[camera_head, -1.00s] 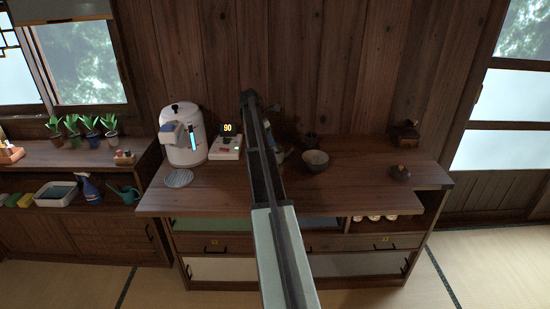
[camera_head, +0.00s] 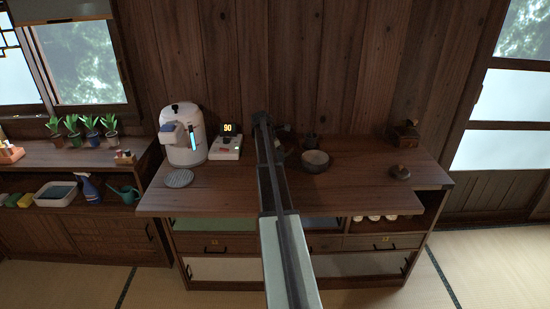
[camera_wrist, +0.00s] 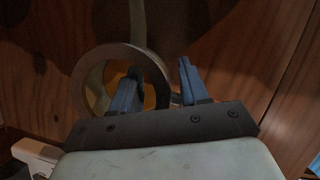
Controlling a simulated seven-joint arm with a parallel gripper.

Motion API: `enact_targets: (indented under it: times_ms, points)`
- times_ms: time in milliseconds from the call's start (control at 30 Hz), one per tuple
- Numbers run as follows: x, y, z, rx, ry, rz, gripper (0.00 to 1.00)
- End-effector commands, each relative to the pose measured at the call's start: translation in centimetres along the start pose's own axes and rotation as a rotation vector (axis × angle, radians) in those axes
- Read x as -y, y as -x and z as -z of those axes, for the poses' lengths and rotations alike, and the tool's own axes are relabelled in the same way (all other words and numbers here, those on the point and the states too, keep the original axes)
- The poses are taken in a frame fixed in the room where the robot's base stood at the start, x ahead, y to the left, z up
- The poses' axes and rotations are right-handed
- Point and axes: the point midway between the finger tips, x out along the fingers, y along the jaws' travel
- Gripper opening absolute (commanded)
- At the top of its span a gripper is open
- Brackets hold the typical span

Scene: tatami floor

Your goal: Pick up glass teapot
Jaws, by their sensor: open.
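In the wrist view, a round vessel with a pale rim (camera_wrist: 80,88) and amber inside sits on the wood; I take it to be the glass teapot. A pale strip (camera_wrist: 138,20) runs up from its far side, perhaps its handle. My gripper (camera_wrist: 160,67) is open, its two blue-grey fingers apart. The left finger overlaps the vessel's opening and the right finger is just outside its right edge. I cannot tell whether they touch it. In the head view my arm largely hides this spot.
On the wooden counter (camera_head: 230,190) are a bowl (camera_head: 315,161), a dark cup (camera_head: 309,142), a white water boiler (camera_head: 183,135), a device reading 90 (camera_head: 227,145), a round grey mat (camera_head: 179,178), a small lidded pot (camera_head: 399,172) and a wooden box (camera_head: 405,134). The front left counter is clear.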

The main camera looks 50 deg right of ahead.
Motion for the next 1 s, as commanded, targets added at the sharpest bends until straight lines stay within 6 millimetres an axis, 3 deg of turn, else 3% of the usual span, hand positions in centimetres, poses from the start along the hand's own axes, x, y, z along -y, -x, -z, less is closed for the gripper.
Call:
enact_targets:
  times_ms: [167,633,1000]
  points:
    - [0.0,0.02,-0.01,0.0,0.0,0.0,0.45]
    - [0.02,0.03,0.0,0.0,0.0,0.0,0.0]
    - [0.02,0.07,-0.04,0.001,0.0,0.0,0.0]
